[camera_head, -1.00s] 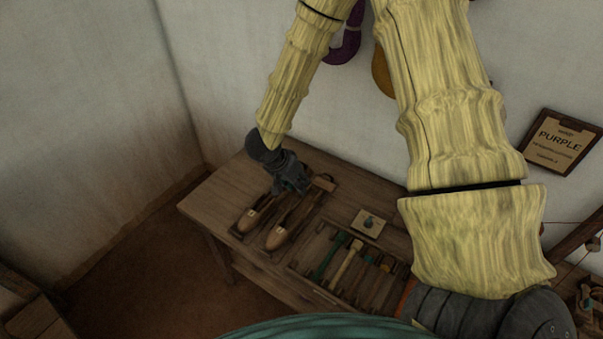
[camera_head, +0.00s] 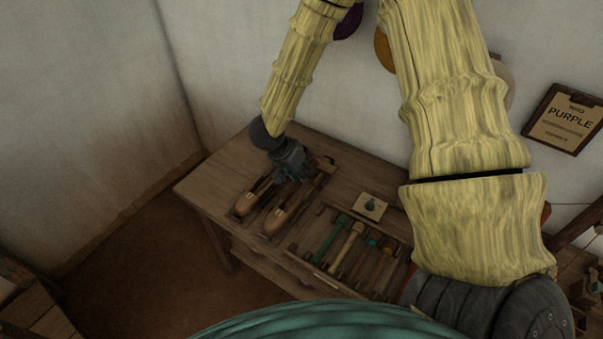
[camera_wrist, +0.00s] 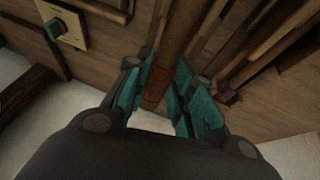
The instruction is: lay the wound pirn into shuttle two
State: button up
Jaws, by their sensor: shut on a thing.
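Two long wooden shuttles lie side by side on the bench, the left one (camera_head: 245,203) and the right one (camera_head: 279,219). No label shows which is shuttle two. My gripper (camera_head: 293,176) is low over the far part of the right shuttle and hides some of it. In the wrist view, my gripper's teal fingers (camera_wrist: 160,88) are closed around a reddish-brown piece (camera_wrist: 157,82), which seems to be the wound pirn. It lines up with the wooden shuttle beneath. I cannot tell whether it rests in the shuttle or hangs just above it.
A tray (camera_head: 318,268) with several pirns or tools stands right of the shuttles. Behind it is a small pale plate (camera_head: 378,212) with a teal knob. A framed "PURPLE" sign (camera_head: 565,120) hangs on the wall. The bench's left end (camera_head: 205,187) is clear.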

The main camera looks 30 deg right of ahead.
jog(key=shift+f+b, duration=0.8)
jog(key=shift+f, duration=1.1)
jog(key=o, duration=1.1)
jog(key=shift+c, duration=0.2)
notch_tip(320, 180, up, 8)
jog(key=p, duration=0.9)
